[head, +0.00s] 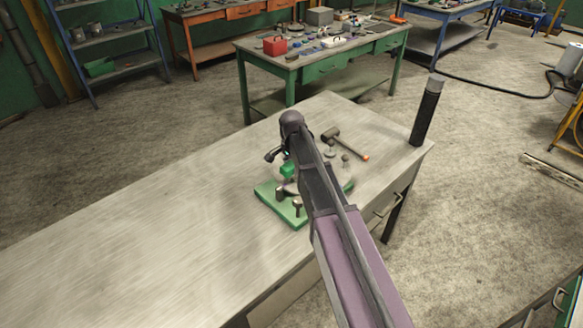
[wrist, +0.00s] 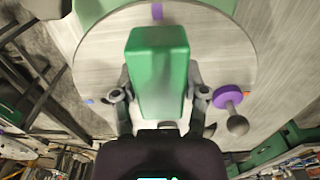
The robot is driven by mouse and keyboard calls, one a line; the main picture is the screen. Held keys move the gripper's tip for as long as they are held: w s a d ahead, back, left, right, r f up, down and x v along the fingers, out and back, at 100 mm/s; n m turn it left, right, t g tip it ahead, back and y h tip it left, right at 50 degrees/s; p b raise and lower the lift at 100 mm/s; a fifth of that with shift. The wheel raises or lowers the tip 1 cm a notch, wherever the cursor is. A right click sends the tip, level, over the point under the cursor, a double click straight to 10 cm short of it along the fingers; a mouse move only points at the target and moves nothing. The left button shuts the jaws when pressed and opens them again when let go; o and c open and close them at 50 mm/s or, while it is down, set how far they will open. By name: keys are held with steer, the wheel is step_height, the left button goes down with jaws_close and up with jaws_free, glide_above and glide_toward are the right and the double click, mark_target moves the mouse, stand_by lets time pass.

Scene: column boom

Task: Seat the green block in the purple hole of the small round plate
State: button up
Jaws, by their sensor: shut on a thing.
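The green block (wrist: 157,65) is held between the two fingers of my gripper (wrist: 157,95), which are shut on it from both sides. In the head view the green block (head: 288,170) shows beside my arm, over the work spot on the bench. The small round plate (wrist: 100,55) lies beyond the block in the wrist view. A purple patch (wrist: 157,12) shows near the plate's top edge, apart from the block; I cannot tell whether it is the hole. My arm hides much of the plate in the head view.
A green base (head: 267,192) with grey pegs lies under the work spot. A purple disc with a dark knob (wrist: 228,97) stands at the plate's right. A hammer (head: 345,143) and a dark post (head: 427,110) are on the bench (head: 130,240). Its left part is clear.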

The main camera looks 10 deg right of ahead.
steer(key=shift+f+b, duration=2.2)
steer(key=shift+f, duration=0.05)
steer(key=o, duration=0.9)
steer(key=shift+r, duration=0.2)
steer(key=shift+r+p, duration=3.6)
steer(key=shift+p, duration=0.2)
steer(key=o, duration=0.4)
